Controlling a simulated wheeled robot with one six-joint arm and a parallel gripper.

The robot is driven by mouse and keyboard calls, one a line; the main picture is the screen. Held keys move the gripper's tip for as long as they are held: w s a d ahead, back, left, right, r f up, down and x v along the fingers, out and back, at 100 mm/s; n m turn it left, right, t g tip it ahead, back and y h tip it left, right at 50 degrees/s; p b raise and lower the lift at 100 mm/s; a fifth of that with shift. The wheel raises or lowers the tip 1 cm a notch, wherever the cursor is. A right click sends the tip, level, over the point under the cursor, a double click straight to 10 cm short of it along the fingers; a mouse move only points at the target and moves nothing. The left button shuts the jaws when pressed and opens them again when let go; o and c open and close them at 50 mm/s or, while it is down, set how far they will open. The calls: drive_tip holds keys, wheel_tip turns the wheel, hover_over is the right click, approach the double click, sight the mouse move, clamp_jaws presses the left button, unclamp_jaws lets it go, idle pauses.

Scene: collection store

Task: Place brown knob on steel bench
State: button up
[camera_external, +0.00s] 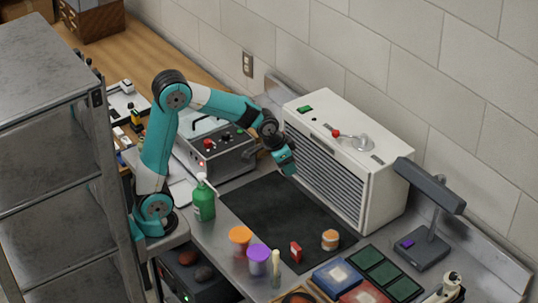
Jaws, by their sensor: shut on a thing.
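My gripper (287,162) is at the end of the teal arm, pointing down over the back of the dark mat, close to the white louvred cabinet's left side. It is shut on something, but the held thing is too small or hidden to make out. I cannot pick out a brown knob with certainty anywhere. The steel bench (213,233) is the grey metal top under the mat, with a bare strip along its near left edge.
The dark mat (270,215) is mostly clear. The white cabinet (335,165) stands behind it. A green bottle (204,203), orange cup (240,238), purple cup (258,260), red item (296,251) and orange-and-white jar (330,240) stand nearby. A grey lamp (430,190) is right.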

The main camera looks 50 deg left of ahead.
sight(290, 218)
wheel_tip(290, 218, down, 20)
drive_tip(key=shift+r+p, duration=0.25)
drive_tip(key=shift+p, duration=0.2)
drive_tip(key=shift+f, duration=0.2)
drive_tip(key=o, duration=1.1)
drive_tip(key=shift+r, duration=0.1)
